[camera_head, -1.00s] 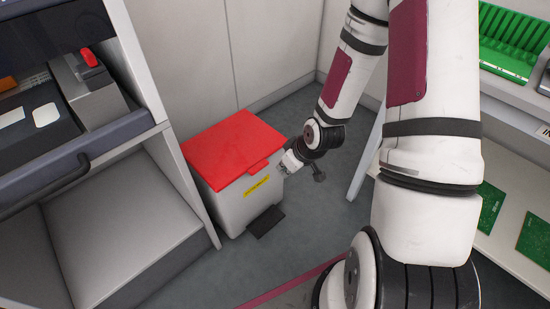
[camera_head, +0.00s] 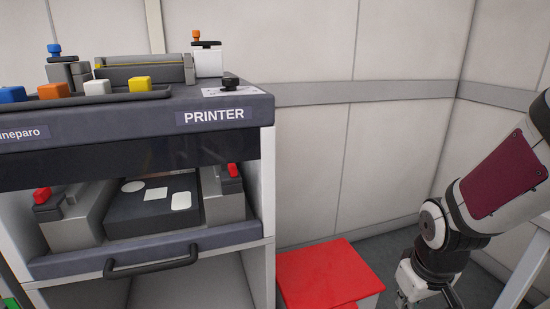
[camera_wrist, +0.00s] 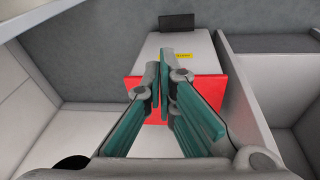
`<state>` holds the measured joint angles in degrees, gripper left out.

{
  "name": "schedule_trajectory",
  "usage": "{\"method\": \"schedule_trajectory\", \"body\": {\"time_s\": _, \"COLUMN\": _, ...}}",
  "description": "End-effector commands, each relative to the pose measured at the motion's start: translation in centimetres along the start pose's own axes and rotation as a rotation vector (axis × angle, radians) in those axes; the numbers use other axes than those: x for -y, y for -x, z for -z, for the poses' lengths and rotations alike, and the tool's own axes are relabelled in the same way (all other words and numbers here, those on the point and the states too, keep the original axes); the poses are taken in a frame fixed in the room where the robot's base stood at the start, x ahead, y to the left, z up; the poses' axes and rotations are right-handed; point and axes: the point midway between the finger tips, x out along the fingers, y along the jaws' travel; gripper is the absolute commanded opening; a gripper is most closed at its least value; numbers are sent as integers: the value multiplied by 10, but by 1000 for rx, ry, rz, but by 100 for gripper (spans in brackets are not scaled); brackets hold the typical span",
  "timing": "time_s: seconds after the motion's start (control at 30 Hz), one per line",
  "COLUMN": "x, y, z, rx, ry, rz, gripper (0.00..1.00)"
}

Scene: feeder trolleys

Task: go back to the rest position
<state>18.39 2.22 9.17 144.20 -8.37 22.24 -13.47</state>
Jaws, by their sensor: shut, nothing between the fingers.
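My arm hangs at the right of the head view, with my gripper (camera_head: 408,300) low near the bottom edge, beside the red-lidded bin (camera_head: 325,277). In the wrist view my gripper (camera_wrist: 161,68) shows two teal-padded fingers with their tips together and nothing between them. The fingers are seen in front of the bin's red lid (camera_wrist: 211,92). The bin's pale body, yellow label and dark pedal show beyond the tips. The gap between gripper and bin is hard to judge.
The printer (camera_head: 225,113) stands at the left, with coloured blocks on top and a handle (camera_head: 150,262) jutting from its front. Pale walls (camera_head: 310,170) close off the back. A strip of grey floor (camera_head: 395,250) shows between bin and arm. A light-coloured frame edge (camera_head: 525,262) stands at the far right.

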Motion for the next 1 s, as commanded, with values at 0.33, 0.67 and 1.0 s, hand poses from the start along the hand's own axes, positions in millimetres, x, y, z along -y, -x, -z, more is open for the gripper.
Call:
{"method": "schedule_trajectory", "body": {"time_s": 0.33, "x": 36, "y": 106, "z": -61, "rx": 72, "ry": -120, "rz": -4, "gripper": 0}}
{"method": "schedule_trajectory", "body": {"time_s": 0.67, "x": 72, "y": 167, "z": -131, "rx": 129, "ry": -198, "rz": 57, "gripper": 0}}
{"method": "schedule_trajectory", "body": {"time_s": 1.0, "x": 87, "y": 206, "z": -166, "rx": 150, "ry": -222, "rz": 101, "gripper": 0}}
